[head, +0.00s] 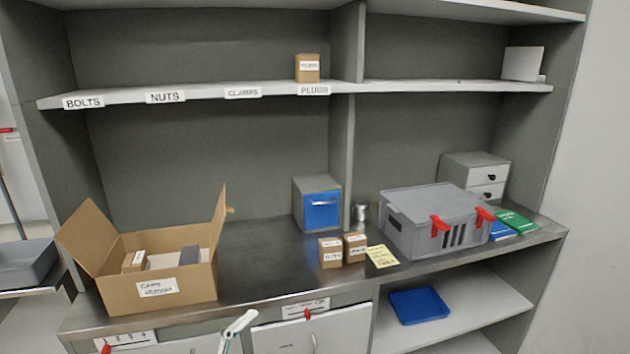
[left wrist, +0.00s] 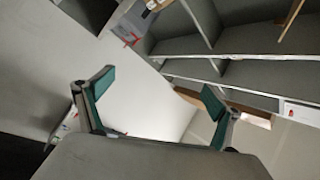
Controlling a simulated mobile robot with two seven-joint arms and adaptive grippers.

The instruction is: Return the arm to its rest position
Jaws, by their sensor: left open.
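My left gripper (left wrist: 158,82) shows in the left wrist view, with its two teal-padded fingers spread wide apart. It is open and nothing is between the fingers. Beyond it are a pale surface and, at the upper right, grey shelving (left wrist: 250,75) seen at a tilt. In the head view, a small pale grey and green part stands at the bottom edge in front of the drawers; it looks like a gripper finger of mine, but I cannot tell which arm. No other part of my arms is clear there.
The workbench (head: 270,265) holds an open cardboard box (head: 190,294), two small cartons, a yellow note (head: 382,256), a blue-fronted bin (head: 320,208) and a grey case (head: 430,212) with red latches. Drawers and a shelf with a blue tray (head: 419,306) lie below. The bench middle is clear.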

